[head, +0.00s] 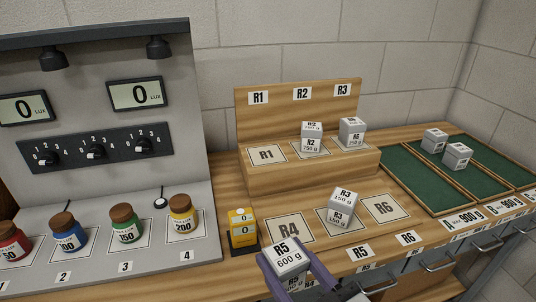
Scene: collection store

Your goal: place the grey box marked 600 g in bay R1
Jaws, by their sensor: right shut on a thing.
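The grey box marked 600 g (289,262), also lettered R5, is between the purple fingers of my right gripper (286,250) at the bottom middle. The gripper is shut on it, in front of the lower shelf. Bay R1 (266,155) is the left place on the raised wooden step, under the R1 sign (258,98). Its marked square is empty. My left gripper is not in view.
Grey boxes stand in bay R2 (312,145) and bay R3 (352,132). Another grey box (341,203) stands between the R4 (289,229) and R6 (384,208) squares, which are empty. A yellow scale-like block (242,220) and several jars stand left. Green trays (505,165) lie right.

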